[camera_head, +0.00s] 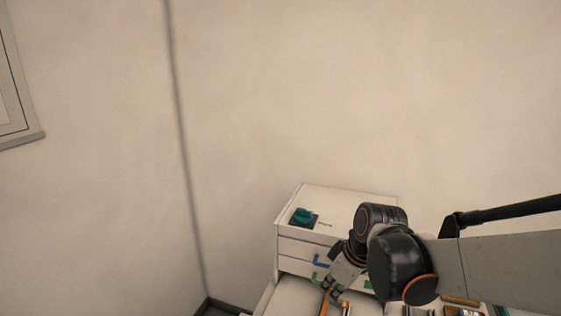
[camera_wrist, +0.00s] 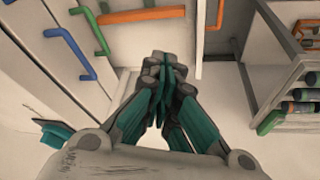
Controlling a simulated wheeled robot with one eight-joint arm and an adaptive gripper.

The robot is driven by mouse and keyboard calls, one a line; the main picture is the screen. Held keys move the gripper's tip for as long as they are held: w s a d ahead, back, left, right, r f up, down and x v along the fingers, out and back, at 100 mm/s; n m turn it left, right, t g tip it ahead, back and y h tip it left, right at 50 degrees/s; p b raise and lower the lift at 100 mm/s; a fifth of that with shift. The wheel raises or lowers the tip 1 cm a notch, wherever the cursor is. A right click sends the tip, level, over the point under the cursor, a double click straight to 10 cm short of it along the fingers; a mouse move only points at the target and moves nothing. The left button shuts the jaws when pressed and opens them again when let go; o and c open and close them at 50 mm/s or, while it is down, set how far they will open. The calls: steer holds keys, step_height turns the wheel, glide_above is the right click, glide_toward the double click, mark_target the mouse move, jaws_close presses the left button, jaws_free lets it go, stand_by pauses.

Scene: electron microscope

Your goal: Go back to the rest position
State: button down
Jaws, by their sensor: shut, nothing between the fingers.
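My gripper (camera_wrist: 163,75) is shut and empty in the wrist view, its dark fingers with teal pads meeting at the tips. In the head view my gripper (camera_head: 333,293) is low in the picture, in front of a white drawer cabinet (camera_head: 345,196). The wrist view shows coloured handles near it: a blue handle (camera_wrist: 70,52), a green handle (camera_wrist: 97,30) and an orange handle (camera_wrist: 140,15). I cannot tell whether the fingertips touch anything.
A teal and black object (camera_head: 304,217) sits on the cabinet top. In the wrist view, an open white rack (camera_wrist: 285,75) with several bottles and orange items stands at the right. A framed panel (camera_head: 15,95) hangs on the left wall. The upper space is clear.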

steer(key=s+d+r+m+t+h, duration=0.1)
steer(key=s+d+r+m+t, duration=0.1)
steer(key=s, duration=0.5)
steer(key=s+d+r+m+t+h, duration=0.1)
steer(key=s+d+r+m+t, duration=0.1)
steer(key=s+d+r+m, duration=0.3)
steer(key=s+d+m, duration=0.1)
steer(key=s+m, duration=0.1)
steer(key=shift+s+m+h, duration=0.3)
steer(key=shift+s, duration=0.1)
steer(key=shift+a, duration=0.15)
stand_by(0.4)
